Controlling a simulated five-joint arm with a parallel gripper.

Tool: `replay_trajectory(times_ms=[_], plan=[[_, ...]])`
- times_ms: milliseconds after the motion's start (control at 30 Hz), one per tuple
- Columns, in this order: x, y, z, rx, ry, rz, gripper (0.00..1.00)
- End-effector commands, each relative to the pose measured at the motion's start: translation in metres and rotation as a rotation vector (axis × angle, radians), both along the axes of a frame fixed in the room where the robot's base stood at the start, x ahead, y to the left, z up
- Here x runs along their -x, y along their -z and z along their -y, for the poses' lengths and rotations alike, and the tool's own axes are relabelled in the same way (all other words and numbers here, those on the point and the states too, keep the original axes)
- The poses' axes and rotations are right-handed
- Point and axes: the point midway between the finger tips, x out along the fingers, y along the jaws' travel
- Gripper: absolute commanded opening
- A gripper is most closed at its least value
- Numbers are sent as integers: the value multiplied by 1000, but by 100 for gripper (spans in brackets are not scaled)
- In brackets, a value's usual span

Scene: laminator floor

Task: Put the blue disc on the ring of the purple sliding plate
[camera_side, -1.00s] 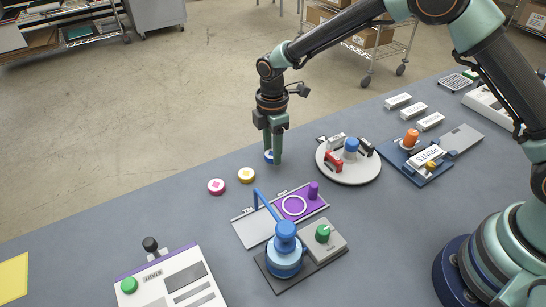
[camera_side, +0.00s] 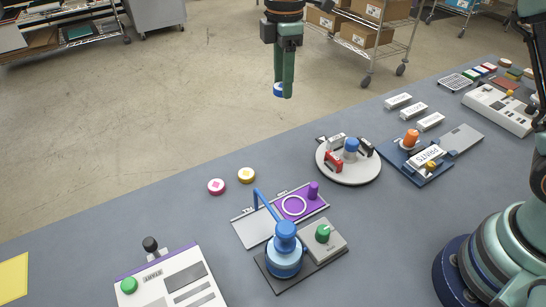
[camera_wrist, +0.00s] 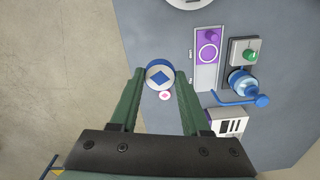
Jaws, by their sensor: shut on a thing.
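The blue disc (camera_side: 279,90), white with a blue diamond on its face in the wrist view (camera_wrist: 160,75), is between the fingertips of my gripper (camera_side: 284,88). My gripper is shut on it and holds it high above the table's far edge. The purple sliding plate (camera_side: 313,205) lies on the table with a white ring (camera_side: 293,206) and a purple knob. The ring is empty. In the wrist view the purple plate (camera_wrist: 212,37) and its ring are to the right of the disc, well apart from it.
A pink disc (camera_side: 216,186) and a yellow disc (camera_side: 246,175) lie near the far edge. A blue-handled press (camera_side: 285,250) with a blue lever stands in front of the plate. A round white turntable (camera_side: 349,176) stands right of it. A white box (camera_side: 170,283) is front left.

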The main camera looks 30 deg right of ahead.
Motion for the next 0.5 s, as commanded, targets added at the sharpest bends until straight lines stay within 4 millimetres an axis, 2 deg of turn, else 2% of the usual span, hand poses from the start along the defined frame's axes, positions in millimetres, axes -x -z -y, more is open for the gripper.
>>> replay_trajectory(times_ms=[300,500], plan=[[43,-18,88,-1,704,3,0],[76,-20,127,-1,1098,3,0]])
